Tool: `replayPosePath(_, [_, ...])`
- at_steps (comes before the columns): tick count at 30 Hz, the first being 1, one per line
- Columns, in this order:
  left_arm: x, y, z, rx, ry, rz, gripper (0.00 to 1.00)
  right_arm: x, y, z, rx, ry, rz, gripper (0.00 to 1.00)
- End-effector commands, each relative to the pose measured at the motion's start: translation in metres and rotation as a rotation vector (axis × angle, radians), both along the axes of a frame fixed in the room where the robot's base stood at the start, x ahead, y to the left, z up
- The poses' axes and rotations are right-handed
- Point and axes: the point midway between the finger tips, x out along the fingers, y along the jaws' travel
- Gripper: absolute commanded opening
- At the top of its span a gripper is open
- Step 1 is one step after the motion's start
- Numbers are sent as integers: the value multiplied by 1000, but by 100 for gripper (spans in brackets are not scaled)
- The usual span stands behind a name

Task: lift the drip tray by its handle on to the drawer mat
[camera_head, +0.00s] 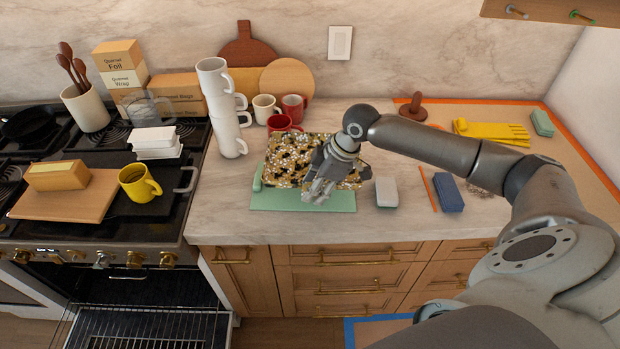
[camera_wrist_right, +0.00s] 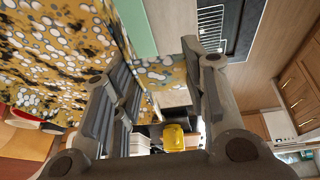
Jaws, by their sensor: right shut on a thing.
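A patterned piece in yellow, black and white (camera_head: 290,155), which I take to be the drip tray, stands on the counter. It also fills the left of the wrist view (camera_wrist_right: 45,60). A flat green mat (camera_head: 300,201) lies along its front, with a raised green edge at the left; I take it for the drawer mat. My right gripper (camera_head: 318,192) is at the patterned piece's front right, over the green mat, and shut on part of it. A patterned strip shows between its fingers in the wrist view (camera_wrist_right: 160,72). The handle itself is hidden. My left gripper is out of view.
A white block (camera_head: 387,192), an orange stick (camera_head: 428,188) and a blue block (camera_head: 448,192) lie to the right. Red mugs (camera_head: 281,123) stand behind, stacked white mugs (camera_head: 226,115) to the left. An oven rack (camera_head: 140,328) shows below left. The front right counter is fairly clear.

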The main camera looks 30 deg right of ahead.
Motion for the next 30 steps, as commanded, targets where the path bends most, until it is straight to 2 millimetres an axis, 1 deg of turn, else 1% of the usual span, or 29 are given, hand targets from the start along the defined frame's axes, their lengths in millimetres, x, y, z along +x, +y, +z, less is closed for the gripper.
replayPosePath(7, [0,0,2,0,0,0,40,0,0,2,-1,-5,-1,0])
replayPosePath(12, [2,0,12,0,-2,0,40,-1,0,4,-10,-22,-6,0])
replayPosePath(13, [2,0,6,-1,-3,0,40,-1,0,-3,-8,-21,-7,0])
replayPosePath(15, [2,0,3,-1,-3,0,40,0,0,-9,-8,-21,-7,0])
replayPosePath(30, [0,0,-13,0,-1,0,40,-1,0,-49,-8,-20,-6,0])
